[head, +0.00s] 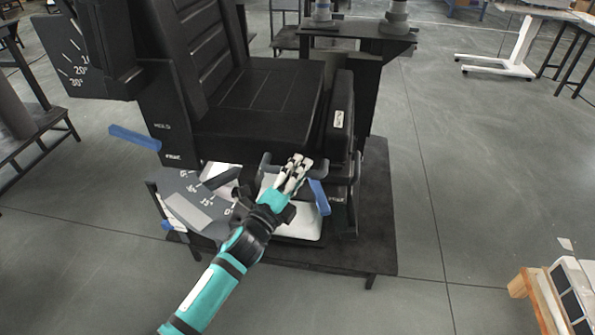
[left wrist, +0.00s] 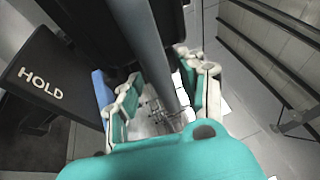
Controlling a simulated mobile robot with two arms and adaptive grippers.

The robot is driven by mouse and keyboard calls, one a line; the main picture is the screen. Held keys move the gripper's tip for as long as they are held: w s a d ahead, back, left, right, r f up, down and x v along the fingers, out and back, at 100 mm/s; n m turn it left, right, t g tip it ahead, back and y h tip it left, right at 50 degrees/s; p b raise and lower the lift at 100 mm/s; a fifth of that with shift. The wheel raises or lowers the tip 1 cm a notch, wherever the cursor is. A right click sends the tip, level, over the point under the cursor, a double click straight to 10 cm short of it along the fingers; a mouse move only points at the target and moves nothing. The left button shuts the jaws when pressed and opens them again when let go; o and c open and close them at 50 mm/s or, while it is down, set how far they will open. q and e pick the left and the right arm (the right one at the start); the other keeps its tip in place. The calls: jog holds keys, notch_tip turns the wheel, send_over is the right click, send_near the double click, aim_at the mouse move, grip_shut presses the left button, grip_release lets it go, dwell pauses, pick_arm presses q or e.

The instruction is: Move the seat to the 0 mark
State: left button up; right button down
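The black seat (head: 262,95) stands upright on a dark platform. A grey dial plate (head: 190,203) with a degree scale and a 0 mark (head: 228,211) sits below its left front. The scale's pointer is not clearly readable. My left gripper (head: 297,168) is at the seat's front lower edge, by a dark bar handle (head: 266,168). In the left wrist view, a grey bar (left wrist: 150,40) runs between the two fingers of this gripper (left wrist: 165,85). The fingers look apart, with a gap beside the bar. Contact is not clear. My right gripper is not in view.
A blue lever (head: 134,137) sticks out left, near a HOLD label. Another blue lever (head: 319,197) is right of my gripper. The HOLD panel (left wrist: 45,80) is close on the left in the wrist view. Open floor (head: 425,270) lies to the right.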

pick_arm(q)
jog(key=shift+a+r, duration=0.1)
jog(key=shift+a, duration=0.15)
jog(key=shift+s+a, duration=0.15)
jog(key=v, duration=1.1)
jog(key=shift+s, duration=0.25)
